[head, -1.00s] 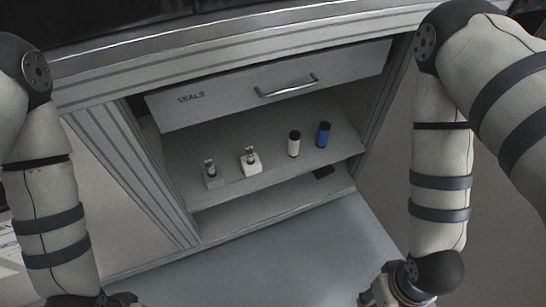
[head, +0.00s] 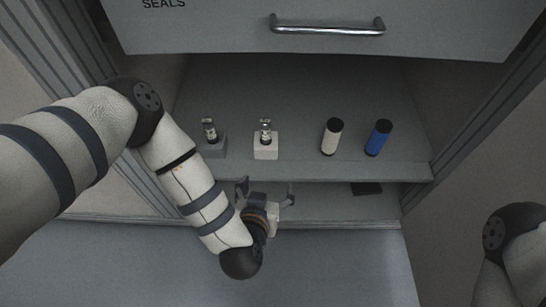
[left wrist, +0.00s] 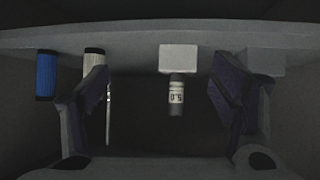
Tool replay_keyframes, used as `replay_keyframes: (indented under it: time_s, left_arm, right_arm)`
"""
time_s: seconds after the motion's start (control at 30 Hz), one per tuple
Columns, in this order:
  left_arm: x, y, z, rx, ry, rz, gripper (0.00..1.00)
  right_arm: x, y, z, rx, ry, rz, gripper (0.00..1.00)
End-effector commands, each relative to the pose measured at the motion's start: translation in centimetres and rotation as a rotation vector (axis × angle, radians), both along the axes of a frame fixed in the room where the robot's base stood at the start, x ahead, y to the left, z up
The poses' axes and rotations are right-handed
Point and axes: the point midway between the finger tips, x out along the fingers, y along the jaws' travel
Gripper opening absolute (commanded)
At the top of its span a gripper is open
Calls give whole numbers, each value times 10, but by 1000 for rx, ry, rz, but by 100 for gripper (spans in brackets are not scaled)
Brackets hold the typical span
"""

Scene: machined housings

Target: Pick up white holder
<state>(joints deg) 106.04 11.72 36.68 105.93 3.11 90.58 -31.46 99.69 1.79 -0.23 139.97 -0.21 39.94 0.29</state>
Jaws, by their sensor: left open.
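The white holder (head: 265,151) is a small block on the upper open shelf, with a small metallic cylinder (head: 265,129) upright in it. In the left wrist view the white holder (left wrist: 178,57) shows near the top middle, and its cylinder (left wrist: 176,97) bears a label. My left gripper (head: 266,191) is open and empty in front of the shelf edge, just below and in front of the white holder. In the left wrist view its fingers (left wrist: 158,98) stand apart to either side of the holder, not touching it. My right gripper is out of view.
A grey holder (head: 213,148) with a similar cylinder stands left of the white one. A white bottle (head: 332,137) and a blue bottle (head: 378,138), both black-capped, stand to the right. The SEALS drawer (head: 230,28) with a metal handle (head: 328,28) is above. A dark flat piece (head: 367,188) lies on the lower shelf.

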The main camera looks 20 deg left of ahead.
Motion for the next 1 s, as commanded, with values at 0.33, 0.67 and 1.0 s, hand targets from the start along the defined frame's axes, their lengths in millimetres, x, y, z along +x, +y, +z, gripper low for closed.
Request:
replay_keyframes:
  time_s: [0.33, 0.67, 1.0]
  left_arm:
    - [83, 37, -8, 95, -172, 157, 80]
    - [131, 50, -32, 92, -167, 154, 80]
    - [158, 56, -37, 91, -171, 150, 80]
  right_arm:
    - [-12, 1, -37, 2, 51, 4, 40]
    - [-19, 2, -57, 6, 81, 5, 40]
    - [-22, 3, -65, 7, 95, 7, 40]
